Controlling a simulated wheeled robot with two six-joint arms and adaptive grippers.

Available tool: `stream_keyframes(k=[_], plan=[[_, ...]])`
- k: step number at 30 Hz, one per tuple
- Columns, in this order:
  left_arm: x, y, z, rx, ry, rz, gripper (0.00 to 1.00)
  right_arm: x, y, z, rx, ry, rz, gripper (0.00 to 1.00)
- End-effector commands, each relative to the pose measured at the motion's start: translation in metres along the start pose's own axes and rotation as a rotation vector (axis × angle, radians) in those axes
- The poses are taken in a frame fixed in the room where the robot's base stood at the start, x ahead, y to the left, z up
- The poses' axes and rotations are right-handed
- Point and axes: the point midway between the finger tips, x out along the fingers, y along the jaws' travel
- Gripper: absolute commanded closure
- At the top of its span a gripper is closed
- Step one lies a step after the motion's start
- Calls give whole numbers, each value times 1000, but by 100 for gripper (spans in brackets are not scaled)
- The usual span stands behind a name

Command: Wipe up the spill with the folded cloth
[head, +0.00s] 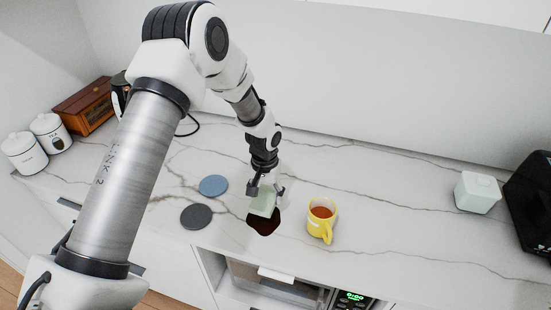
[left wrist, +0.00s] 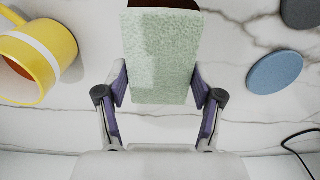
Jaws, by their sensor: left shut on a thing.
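The folded cloth (head: 262,205) is pale green and lies over the back part of the dark brown spill (head: 264,226) on the marble counter. My left gripper (head: 266,190) points down and is shut on the cloth. In the left wrist view the cloth (left wrist: 160,55) sits between the two fingers (left wrist: 160,88), and a bit of the spill (left wrist: 165,4) shows past its far edge. The rest of the spill there is hidden by the cloth. I cannot tell whether the cloth presses on the counter. My right gripper is not in view.
A yellow mug (head: 319,222) with reddish-brown liquid stands close to the right of the spill. A blue coaster (head: 213,186) and a dark grey coaster (head: 196,217) lie to the left. The counter's front edge is near the spill.

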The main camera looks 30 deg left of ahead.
Motion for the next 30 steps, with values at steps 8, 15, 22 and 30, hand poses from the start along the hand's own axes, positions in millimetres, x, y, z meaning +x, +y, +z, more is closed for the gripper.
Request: stream_keyframes(k=[8,15,22,30], plan=[[20,-4,0,-5,2,0,67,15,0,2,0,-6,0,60],[48,-3,0,-4,2,-1,67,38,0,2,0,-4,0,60],[60,-3,0,-4,2,-1,67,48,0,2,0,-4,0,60],[60,-3,0,-4,2,0,67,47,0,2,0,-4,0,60]])
